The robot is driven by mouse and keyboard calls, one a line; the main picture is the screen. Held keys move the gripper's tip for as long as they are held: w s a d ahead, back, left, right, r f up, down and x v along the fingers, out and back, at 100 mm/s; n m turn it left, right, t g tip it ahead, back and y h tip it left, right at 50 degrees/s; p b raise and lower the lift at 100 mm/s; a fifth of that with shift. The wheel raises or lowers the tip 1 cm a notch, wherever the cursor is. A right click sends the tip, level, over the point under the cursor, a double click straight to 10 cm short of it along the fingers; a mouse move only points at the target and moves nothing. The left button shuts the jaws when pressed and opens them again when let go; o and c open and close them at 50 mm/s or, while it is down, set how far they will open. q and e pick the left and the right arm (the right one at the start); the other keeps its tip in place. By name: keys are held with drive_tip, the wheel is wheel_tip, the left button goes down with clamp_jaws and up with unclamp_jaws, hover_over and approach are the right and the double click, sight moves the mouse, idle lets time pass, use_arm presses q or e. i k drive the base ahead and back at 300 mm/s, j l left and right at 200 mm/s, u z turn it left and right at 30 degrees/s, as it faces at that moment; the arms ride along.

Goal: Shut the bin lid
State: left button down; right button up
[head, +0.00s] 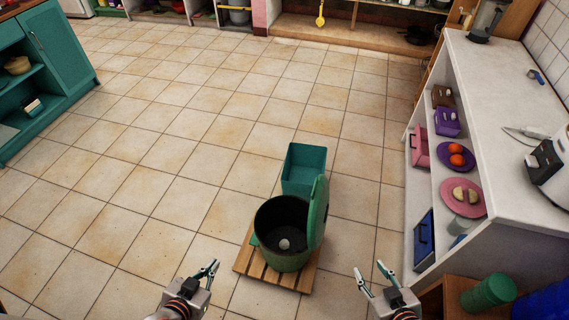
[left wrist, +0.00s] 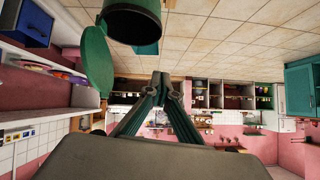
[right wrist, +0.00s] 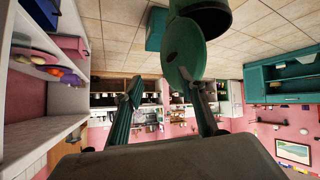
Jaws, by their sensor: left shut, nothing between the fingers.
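The green round bin (head: 285,262) stands on a slatted wooden pallet, its dark mouth facing up with a small pale lump inside. Its green lid (head: 318,212) stands open, about upright, at the right side of the rim. In the left wrist view the lid (left wrist: 96,62) and bin (left wrist: 135,25) show at the top. In the right wrist view the lid (right wrist: 187,50) partly covers the bin (right wrist: 212,18). My left gripper (head: 211,268) is shut and empty, left of the bin. My right gripper (head: 369,267) is open and empty, right of the lid. Neither touches the bin or lid.
A teal box (head: 303,168) stands just behind the bin. The pallet (head: 268,277) lies under the bin. A white shelf unit (head: 500,110) with plates and boxes runs along the right. A teal cabinet (head: 62,50) is at the far left. Tiled floor is clear left and behind.

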sight(318, 209)
drive_tip(key=i+j+z, duration=0.6)
drive_tip(key=z, duration=0.2)
